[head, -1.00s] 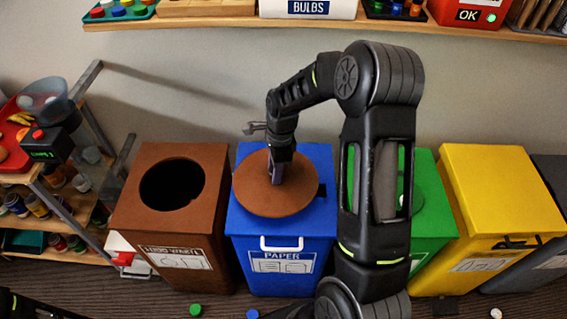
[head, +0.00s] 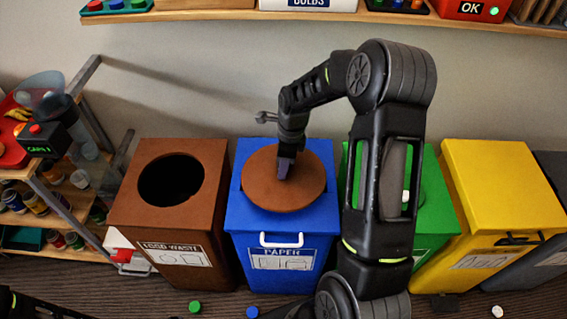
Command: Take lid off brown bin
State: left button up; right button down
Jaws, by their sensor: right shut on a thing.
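The brown bin (head: 208,220) stands at the left of the bin row, its round top opening uncovered and dark. The round brown lid (head: 302,196) is over the top of the blue paper bin (head: 239,222), to the right of the brown bin. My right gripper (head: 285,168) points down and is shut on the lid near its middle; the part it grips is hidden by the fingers. I cannot tell whether the lid rests on the blue bin or hangs just above it. My left gripper is out of view; only a bit of dark arm shows at the lower left.
A green bin (head: 432,205) stands partly behind my right arm, with a yellow bin (head: 490,190) beyond it. A shelf rack (head: 62,205) with jars is at the left. A green cap (head: 195,307) and a blue cap (head: 252,312) lie on the floor.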

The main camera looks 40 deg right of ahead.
jog(key=shift+f+b, duration=1.25)
jog(key=shift+f, duration=0.85)
jog(key=c, duration=0.9)
grip_release()
jog(key=shift+o, duration=0.2)
jog(key=o, duration=0.4)
jog(key=shift+o, duration=0.2)
jog(key=shift+r, duration=0.1)
